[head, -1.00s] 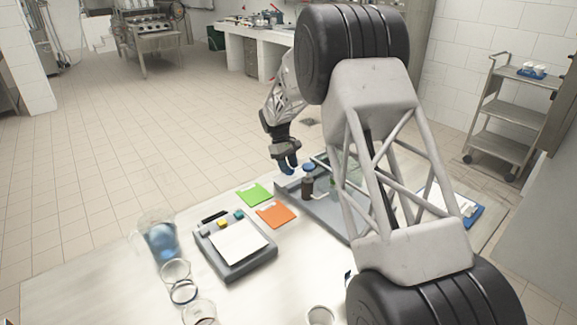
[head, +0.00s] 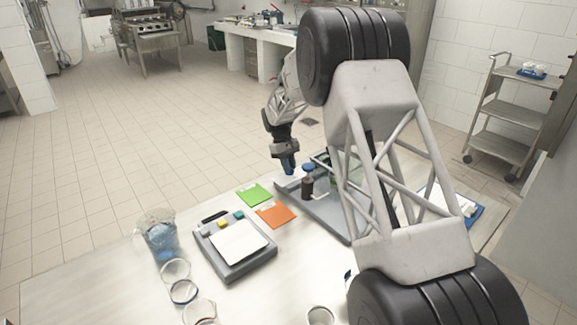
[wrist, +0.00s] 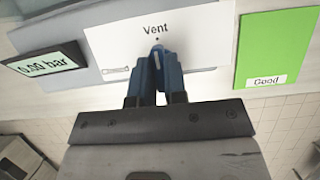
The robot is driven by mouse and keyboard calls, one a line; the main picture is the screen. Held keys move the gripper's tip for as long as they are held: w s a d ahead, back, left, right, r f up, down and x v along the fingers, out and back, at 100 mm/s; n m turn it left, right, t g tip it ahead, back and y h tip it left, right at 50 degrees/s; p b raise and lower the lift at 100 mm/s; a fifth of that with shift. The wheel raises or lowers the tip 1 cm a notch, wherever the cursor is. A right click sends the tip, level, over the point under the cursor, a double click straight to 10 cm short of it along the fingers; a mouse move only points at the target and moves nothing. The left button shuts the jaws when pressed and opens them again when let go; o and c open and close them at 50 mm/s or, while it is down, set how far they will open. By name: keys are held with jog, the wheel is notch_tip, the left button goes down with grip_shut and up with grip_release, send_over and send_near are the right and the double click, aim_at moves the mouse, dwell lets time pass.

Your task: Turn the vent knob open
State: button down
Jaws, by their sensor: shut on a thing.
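The vent panel (wrist: 190,28) is a white plate marked "Vent", with a small dot below the word. It fills the top middle of the wrist view. My gripper (wrist: 157,62) has blue fingers closed together at the plate, just below the dot. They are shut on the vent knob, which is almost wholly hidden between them. The knob cannot be made out there.
A display (wrist: 45,66) reads "0.00 bar" beside the vent plate. A green "Good" card (head: 253,195) and an orange card (head: 276,215) lie nearby. A dark bottle (head: 308,186) stands close right of my gripper. A grey tray (head: 238,268) and glassware (head: 160,238) are on the left.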

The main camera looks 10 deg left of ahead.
jog(key=c, duration=1.2)
grip_release()
jog(key=shift+o, duration=0.2)
jog(key=shift+r, duration=0.1)
jog(key=v, duration=0.7)
jog(key=shift+r, duration=0.25)
jog(key=shift+r, duration=0.1)
